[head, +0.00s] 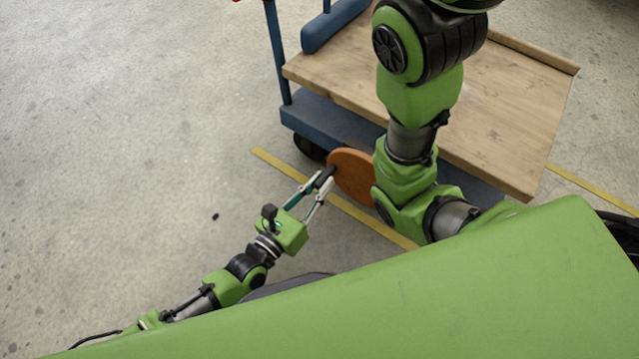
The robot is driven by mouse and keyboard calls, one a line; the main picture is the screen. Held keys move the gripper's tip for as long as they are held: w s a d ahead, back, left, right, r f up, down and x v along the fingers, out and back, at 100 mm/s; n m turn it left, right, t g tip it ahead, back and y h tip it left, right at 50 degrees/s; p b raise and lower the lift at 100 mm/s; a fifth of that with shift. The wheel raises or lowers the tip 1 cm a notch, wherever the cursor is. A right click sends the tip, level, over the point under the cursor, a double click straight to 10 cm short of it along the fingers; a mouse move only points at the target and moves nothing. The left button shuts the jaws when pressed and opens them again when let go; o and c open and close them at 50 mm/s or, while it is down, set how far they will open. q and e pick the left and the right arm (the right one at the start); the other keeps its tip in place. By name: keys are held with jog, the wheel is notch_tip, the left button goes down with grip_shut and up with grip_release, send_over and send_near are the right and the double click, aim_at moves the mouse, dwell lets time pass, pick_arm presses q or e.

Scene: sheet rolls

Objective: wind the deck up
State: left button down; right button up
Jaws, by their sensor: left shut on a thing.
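The wooden deck (500,120) lies on a blue cart frame (335,128) in the upper right. An orange disc like a handwheel (350,172) stands at the cart's near side, with a dark handle (330,170) at its left edge. My left gripper (322,182) is shut on this handle, its arm reaching up from the lower left. My right arm rises in front of the deck and hides the disc's right part and some of the deck. My right gripper is out of the picture.
A blue post (277,50) stands at the cart's left corner, with a dark caster (309,148) below. A yellow floor line (365,214) runs along the near side of the cart. The concrete floor (120,130) on the left is clear apart from a small dark spot.

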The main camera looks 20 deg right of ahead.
pick_arm(q)
jog(key=shift+w+a, duration=0.25)
jog(key=shift+w, duration=0.05)
jog(key=c, duration=2)
grip_release()
jog(key=shift+o, duration=0.2)
jog(key=shift+s+d, duration=0.1)
notch_tip(320, 180, up, 8)
jog(key=shift+d+r, duration=0.1)
jog(key=shift+r, duration=0.85)
